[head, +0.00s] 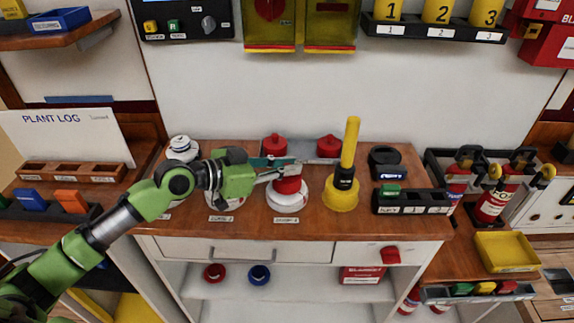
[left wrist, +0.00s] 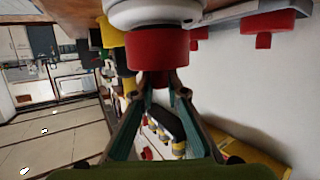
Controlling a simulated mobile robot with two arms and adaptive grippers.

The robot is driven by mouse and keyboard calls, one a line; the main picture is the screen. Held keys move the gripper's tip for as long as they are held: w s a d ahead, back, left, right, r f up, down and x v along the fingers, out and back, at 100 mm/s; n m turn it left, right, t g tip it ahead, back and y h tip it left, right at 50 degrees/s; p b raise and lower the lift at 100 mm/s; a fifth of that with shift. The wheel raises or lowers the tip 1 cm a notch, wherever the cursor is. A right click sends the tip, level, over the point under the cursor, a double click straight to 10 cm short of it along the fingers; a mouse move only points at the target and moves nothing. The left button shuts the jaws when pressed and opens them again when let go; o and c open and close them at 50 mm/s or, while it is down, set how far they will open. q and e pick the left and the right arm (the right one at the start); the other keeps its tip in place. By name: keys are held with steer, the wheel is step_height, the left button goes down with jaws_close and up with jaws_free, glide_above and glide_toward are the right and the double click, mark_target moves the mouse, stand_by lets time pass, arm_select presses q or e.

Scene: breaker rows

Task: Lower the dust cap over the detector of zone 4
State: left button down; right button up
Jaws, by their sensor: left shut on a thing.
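My left gripper (head: 288,169) comes in from the left, shut on a red dust cap (head: 287,185). In the left wrist view the fingertips (left wrist: 163,88) close on the cap's narrow knob, and the wide red cap (left wrist: 158,50) lies just beyond. The cap is over the white detector (head: 288,207), behind a label that seems to end in 4. The detector also shows against the cap in the left wrist view (left wrist: 153,12). I cannot tell whether the cap is fully seated or slightly above. My right gripper is not in view.
Two more red caps (head: 275,145) (head: 329,146) stand behind on a grey holder. A yellow tool with an upright handle (head: 349,148) stands close to the right. Another white detector (head: 182,149) is at the left. A black key holder (head: 410,202) stands at the right.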

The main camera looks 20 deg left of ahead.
arm_select(q)
steer(key=shift+f+b, duration=0.3)
steer(key=shift+f, duration=0.1)
steer(key=c, duration=1.9)
jaws_free()
steer(key=shift+v, duration=6)
steer(key=shift+s+d, duration=0.1)
